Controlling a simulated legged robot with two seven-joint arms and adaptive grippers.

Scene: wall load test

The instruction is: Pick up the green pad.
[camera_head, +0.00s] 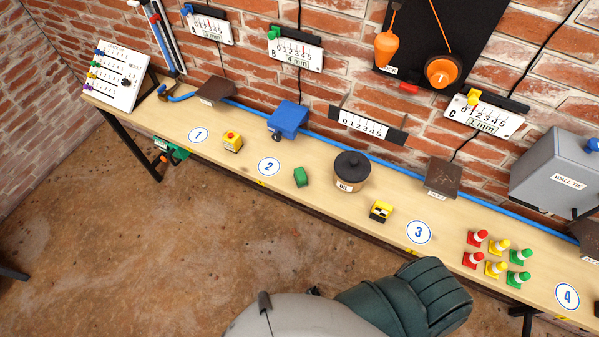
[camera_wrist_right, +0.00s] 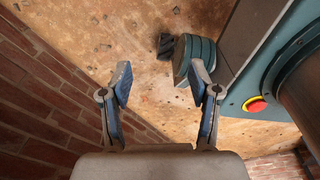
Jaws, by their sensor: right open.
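The green pad (camera_head: 300,176) is a small dark green block on the long wooden bench. It lies between the number 2 disc and the black-lidded pot, with clear bench top around it. My right gripper (camera_wrist_right: 160,84) shows in the right wrist view. Its two blue-padded fingers are spread apart with nothing between them, over the brown floor. The pad is not seen in that view. Neither gripper shows in the head view; a grey and dark green part of my body is at its bottom.
Several small cones (camera_head: 497,246) stand right. A brick wall backs the bench.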

